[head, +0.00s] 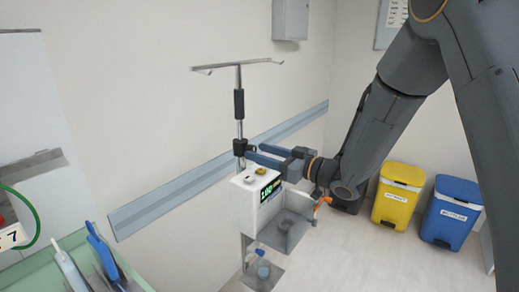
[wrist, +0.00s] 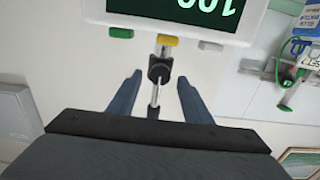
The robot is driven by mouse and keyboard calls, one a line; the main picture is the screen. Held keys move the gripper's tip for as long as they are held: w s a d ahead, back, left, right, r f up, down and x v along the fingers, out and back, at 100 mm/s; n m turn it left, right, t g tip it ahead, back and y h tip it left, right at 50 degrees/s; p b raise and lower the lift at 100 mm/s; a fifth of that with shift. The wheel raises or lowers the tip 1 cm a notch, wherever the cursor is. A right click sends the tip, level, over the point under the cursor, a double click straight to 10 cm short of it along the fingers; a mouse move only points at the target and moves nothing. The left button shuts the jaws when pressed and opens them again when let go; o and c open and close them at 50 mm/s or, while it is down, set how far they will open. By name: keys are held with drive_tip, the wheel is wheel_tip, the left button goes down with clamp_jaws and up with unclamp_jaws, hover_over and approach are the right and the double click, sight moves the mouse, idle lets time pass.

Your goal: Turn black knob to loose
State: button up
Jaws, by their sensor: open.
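A black knob (head: 240,147) sits on a clamp collar around the thin metal pole, just above the white pump box (head: 243,205). In the wrist view the black knob (wrist: 160,72) lies between the fingertips, with a visible gap on both sides. My gripper (head: 252,151) is open and reaches in from the right, its blue-grey fingers level with the knob. In the wrist view my gripper (wrist: 159,77) points at the knob and holds nothing. The knob's exact turn position cannot be told.
The pole (head: 239,78) has a hook bar on top and a black sleeve. The pump's lit display (head: 270,188) faces right. A green tray (head: 75,243) with tools is at lower left. Yellow (head: 398,200) and blue (head: 452,212) bins stand right. A wall rail (head: 180,192) runs behind.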

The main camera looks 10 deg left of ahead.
drive_tip(key=shift+w+a, duration=0.2)
drive_tip(key=shift+a, duration=0.25)
drive_tip(key=shift+c, duration=0.2)
drive_tip(key=c, duration=1)
